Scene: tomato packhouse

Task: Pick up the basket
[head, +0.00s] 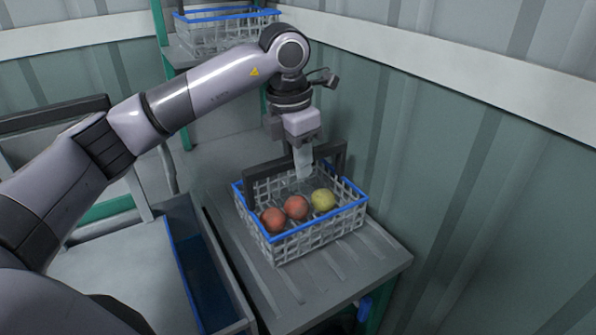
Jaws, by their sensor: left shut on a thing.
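The basket (318,237) is a white lattice basket with a blue rim and a dark handle across its top. It sits on, or very close above, a grey ribbed table; I cannot tell which. Two red tomatoes (296,207) and one yellow-green tomato (323,200) lie in it. My left gripper (303,165) points down from above and is shut on the basket's dark handle (265,170). The fingers hide part of the handle. My right gripper is not in view.
The grey table (385,262) has bare room in front and to the right of the basket. A blue-lined trough (195,265) runs along its left side. Another blue-rimmed basket (215,35) stands on a stand behind. A corrugated wall (480,180) is close on the right.

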